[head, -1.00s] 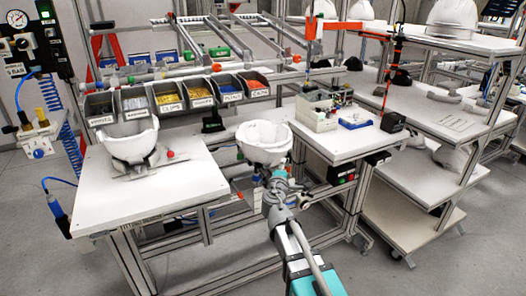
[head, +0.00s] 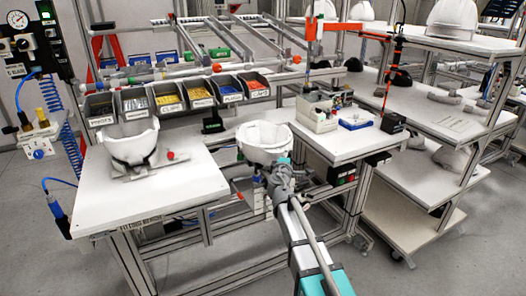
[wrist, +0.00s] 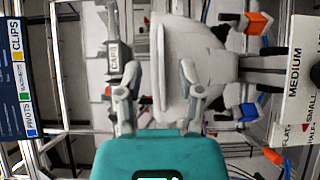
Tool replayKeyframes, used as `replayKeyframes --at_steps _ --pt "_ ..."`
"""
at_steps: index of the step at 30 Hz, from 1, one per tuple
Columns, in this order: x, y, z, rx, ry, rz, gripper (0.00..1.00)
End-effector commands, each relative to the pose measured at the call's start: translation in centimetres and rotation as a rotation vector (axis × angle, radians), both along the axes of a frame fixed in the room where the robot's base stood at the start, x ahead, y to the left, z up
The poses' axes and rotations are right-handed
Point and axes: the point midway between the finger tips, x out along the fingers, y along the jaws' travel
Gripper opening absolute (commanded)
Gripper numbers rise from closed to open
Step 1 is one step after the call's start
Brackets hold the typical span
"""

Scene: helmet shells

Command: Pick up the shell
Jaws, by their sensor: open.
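A white helmet shell (head: 263,137) sits open side up near the middle of the head view, at the gap between the left table and the right table. My gripper (head: 279,166) is at its near side. In the wrist view the shell (wrist: 206,55) lies sideways, with its rim between my gripper's (wrist: 158,80) two spread fingers. The right finger covers part of the shell. I cannot tell whether either finger touches it. What supports the shell is hidden. A second white shell (head: 132,143) sits in a fixture on the left table.
The left table (head: 185,180) has a clear front. A row of labelled bins (head: 180,97) stands behind it. A white cart (head: 405,195) stands further right. A labelled sign (wrist: 297,90) shows at the wrist view's right edge.

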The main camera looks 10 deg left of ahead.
Motion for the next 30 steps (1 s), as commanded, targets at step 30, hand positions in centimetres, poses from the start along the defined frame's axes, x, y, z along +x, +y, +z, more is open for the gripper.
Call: replayKeyframes --at_steps 30 --pt "5.5 0.0 -0.3 0.0 0.0 0.0 0.49"
